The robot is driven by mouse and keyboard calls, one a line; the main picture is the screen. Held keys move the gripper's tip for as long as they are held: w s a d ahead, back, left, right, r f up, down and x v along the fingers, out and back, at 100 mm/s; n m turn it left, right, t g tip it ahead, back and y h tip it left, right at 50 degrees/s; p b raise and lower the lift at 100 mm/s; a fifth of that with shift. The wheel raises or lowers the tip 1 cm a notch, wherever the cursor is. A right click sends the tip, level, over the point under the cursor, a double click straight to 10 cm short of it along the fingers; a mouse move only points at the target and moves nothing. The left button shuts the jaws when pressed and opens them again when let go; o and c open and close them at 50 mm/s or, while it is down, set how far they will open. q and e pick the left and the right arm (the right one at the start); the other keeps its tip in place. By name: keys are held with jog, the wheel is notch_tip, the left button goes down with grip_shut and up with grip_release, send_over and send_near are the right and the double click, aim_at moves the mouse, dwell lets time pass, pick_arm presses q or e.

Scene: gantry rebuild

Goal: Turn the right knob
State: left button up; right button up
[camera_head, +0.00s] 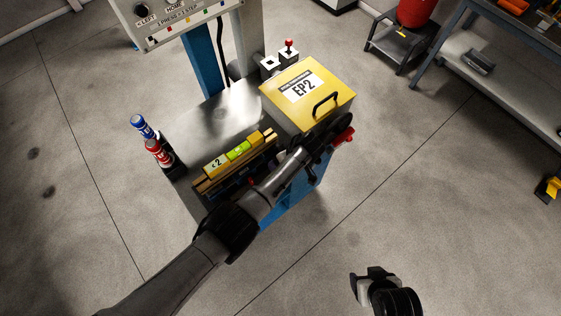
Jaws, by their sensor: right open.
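A pale control panel (178,24) is cut off by the top edge in the head view. A dark round knob (142,10) sits at its left end beside printing that seems to read "LEFT". I cannot make out a right knob on the part that shows. My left arm crosses from the lower left to the yellow box marked EP2 (277,99). My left gripper (338,126) is dark and small by the box's right side, and its fingers are unclear. My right gripper (371,275) is open and appears empty over bare floor at the lower right, far from the panel.
A grey bench top (215,116) bears blue and red bottles (152,140), a yellow level (238,151) and a red-topped joystick (288,45). A red part (343,136) shows beside the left gripper. A shelf (500,75) stands at the upper right. Floor is clear at the lower right.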

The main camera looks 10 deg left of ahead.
pick_arm(q)
jog(key=shift+o, duration=1)
jog(key=v, duration=1.2)
jog(key=shift+p, duration=0.45)
